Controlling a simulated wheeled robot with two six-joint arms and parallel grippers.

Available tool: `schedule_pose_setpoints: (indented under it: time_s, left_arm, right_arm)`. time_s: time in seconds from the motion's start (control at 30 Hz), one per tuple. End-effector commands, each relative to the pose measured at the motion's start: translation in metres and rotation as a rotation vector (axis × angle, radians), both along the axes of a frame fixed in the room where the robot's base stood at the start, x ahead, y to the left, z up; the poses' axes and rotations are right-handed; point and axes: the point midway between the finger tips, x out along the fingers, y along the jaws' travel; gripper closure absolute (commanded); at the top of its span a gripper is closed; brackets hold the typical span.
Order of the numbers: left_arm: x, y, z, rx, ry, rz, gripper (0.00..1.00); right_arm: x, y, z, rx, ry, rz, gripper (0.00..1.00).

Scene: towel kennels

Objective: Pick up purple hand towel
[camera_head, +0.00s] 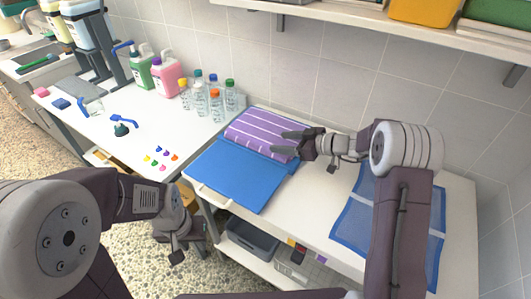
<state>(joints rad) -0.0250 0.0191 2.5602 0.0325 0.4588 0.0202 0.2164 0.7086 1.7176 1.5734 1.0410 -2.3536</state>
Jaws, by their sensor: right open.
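The purple hand towel (250,133) with thin white stripes lies flat at the back left of the white table, against the wall side. It lies at the far edge of a blue towel or mat (236,178). My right gripper (282,143) reaches in from the right and is open, its two dark fingers over the towel's right end. I cannot tell whether the fingers touch the towel. My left gripper (188,250) hangs low in front of the table, away from the towel, and its finger gap is not clear.
A blue mesh mat (352,222) lies on the right of the table, partly behind my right arm. Several clear bottles (215,106) stand left of the towel. A shelf (365,20) runs above. A grey bin (252,238) sits below. Bare table lies between the mats.

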Motion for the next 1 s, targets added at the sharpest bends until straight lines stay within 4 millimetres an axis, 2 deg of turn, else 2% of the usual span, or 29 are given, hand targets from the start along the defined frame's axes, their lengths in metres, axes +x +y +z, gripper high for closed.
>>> schedule_pose_setpoints:
  time_s: [0.03, 0.23, 0.43, 0.57, 0.8, 1.0]
  left_arm:
    - [0.000, 0.000, -0.005, 0.000, -0.001, 0.000, 0.68]
    - [0.000, 0.000, 0.000, 0.000, -0.001, 0.000, 0.68]
    - [0.000, 0.000, 0.007, 0.000, -0.001, 0.000, 0.68]
    - [0.000, 0.000, 0.007, 0.000, -0.001, 0.000, 0.68]
    - [0.000, 0.000, 0.019, 0.000, 0.000, 0.000, 0.68]
    - [0.000, 0.000, 0.019, 0.000, 0.000, 0.000, 0.68]
  right_arm:
    - [0.000, -0.002, -0.005, 0.000, 0.000, -0.004, 0.40]
    - [0.002, 0.001, -0.003, -0.001, 0.001, -0.004, 0.40]
    - [0.017, 0.025, -0.013, -0.002, 0.003, -0.003, 0.40]
    - [0.021, 0.030, -0.016, -0.001, 0.001, -0.004, 0.40]
    - [0.038, 0.065, -0.027, -0.002, 0.004, -0.003, 0.40]
    - [0.044, 0.072, -0.031, -0.002, 0.002, -0.004, 0.40]
